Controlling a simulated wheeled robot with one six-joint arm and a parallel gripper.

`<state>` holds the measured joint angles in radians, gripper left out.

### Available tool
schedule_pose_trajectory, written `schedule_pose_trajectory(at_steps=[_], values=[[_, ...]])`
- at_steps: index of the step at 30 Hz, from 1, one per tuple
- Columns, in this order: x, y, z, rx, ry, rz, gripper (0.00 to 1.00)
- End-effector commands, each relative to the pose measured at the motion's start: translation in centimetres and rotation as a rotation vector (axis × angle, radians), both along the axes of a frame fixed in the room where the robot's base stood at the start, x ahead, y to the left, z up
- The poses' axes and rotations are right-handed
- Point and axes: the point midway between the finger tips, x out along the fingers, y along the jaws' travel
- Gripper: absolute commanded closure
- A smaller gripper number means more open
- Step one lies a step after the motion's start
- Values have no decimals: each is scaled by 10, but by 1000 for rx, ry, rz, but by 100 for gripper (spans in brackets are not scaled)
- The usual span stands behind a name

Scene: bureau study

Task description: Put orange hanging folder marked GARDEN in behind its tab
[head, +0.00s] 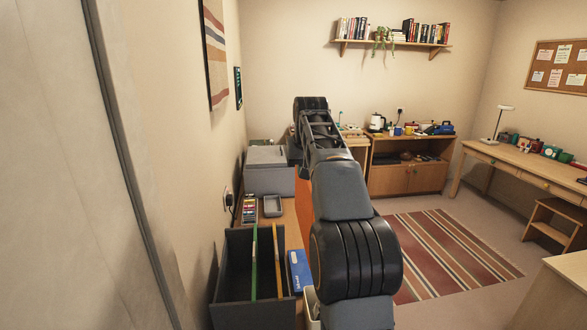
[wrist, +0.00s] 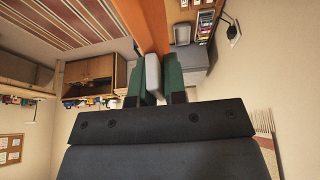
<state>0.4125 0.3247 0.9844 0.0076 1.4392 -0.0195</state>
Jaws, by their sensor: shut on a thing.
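An orange sheet-like thing, likely the hanging folder (head: 304,205), shows in the head view beside my arm, which hides much of it. In the wrist view the orange folder (wrist: 148,26) runs up from between the green fingers of my gripper (wrist: 153,68), which is shut on it. A pale grey piece also shows between the fingers. No GARDEN marking can be read. A dark open file box (head: 232,280) stands at the lower left in the head view. A green upright folder edge (head: 254,262) and a yellow one (head: 278,262) stand in it. Its tabs cannot be read.
A blue box (head: 299,270) stands right of the file box. A grey tray (head: 272,206), a rack of coloured items (head: 249,209) and a grey machine (head: 268,172) lie behind it. The wall is close on the left. The striped rug (head: 450,255) is clear.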

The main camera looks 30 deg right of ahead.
Motion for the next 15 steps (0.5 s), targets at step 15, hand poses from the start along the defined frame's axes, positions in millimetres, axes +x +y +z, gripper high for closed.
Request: schedule_pose_trajectory(at_steps=[15], values=[[-20,-48,2,1,0,-2,100]])
